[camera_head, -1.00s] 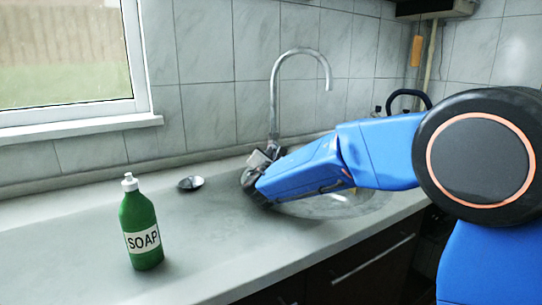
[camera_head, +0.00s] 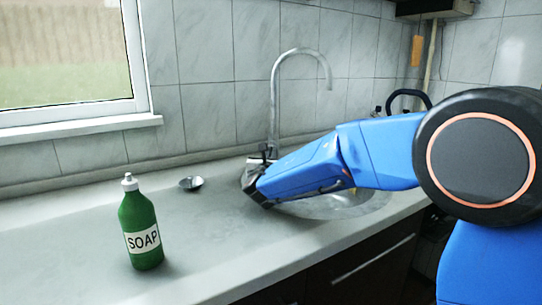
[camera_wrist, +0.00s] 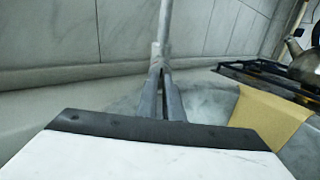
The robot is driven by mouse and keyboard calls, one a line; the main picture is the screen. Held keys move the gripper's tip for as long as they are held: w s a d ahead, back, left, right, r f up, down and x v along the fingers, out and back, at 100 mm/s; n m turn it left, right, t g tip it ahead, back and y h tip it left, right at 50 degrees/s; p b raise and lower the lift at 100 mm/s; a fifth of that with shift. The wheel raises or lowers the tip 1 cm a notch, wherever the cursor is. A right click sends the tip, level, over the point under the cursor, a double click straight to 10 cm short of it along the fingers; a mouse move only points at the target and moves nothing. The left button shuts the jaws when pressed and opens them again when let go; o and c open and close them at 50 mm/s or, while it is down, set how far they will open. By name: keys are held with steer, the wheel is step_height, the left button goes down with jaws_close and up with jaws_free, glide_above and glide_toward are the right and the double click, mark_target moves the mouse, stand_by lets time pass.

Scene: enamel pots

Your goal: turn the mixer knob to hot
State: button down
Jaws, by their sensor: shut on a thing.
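The chrome mixer tap (camera_head: 274,100) stands at the back edge of the sink (camera_head: 372,203), its spout arching right. Its pipe (camera_wrist: 166,25) rises at the top middle of the wrist view. My gripper (camera_head: 269,151) is at the foot of the tap, its fingers (camera_wrist: 160,78) reaching forward around the tap's base. It is shut on the mixer knob, which the fingers mostly hide. I cannot make out the knob's exact angle or any hot mark.
A green soap bottle (camera_head: 141,230) stands on the counter at the left, with a small metal dish (camera_head: 191,183) behind it. A kettle (camera_wrist: 306,62) stands on the hob (camera_wrist: 262,76). The left counter is mostly clear.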

steer(key=n, duration=0.6)
steer(key=shift+n, duration=0.3)
stand_by(0.5)
steer(key=c, duration=1.9)
jaws_free()
steer(key=s, duration=1.7)
steer(key=shift+s, duration=0.2)
